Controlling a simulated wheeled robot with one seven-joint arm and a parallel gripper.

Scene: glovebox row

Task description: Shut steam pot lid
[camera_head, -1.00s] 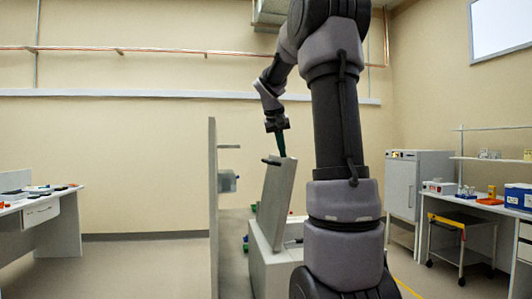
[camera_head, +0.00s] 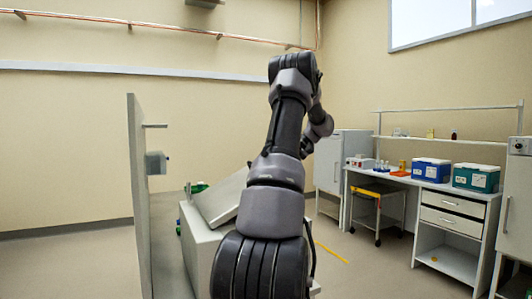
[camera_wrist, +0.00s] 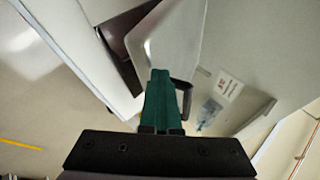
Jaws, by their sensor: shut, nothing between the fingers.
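The steam pot is a pale grey box (camera_head: 203,243) left of my arm in the head view. Its flat grey lid (camera_head: 228,197) is tilted, partly raised above the box, and partly hidden behind my arm. In the wrist view, a pale panel with a rounded corner, seemingly the lid (camera_wrist: 178,45), lies just beyond my gripper (camera_wrist: 158,72). The green fingers are together and empty. Their tips overlap the panel's edge; I cannot tell whether they touch. A dark bar handle (camera_wrist: 184,92) is just right of the fingers. My gripper is hidden in the head view.
A tall thin grey panel (camera_head: 138,190) stands left of the pot. A bench with blue (camera_head: 431,170) and teal (camera_head: 476,178) boxes is at the right, with a cart (camera_head: 378,208) beneath. Floor is open at far left and between pot and bench.

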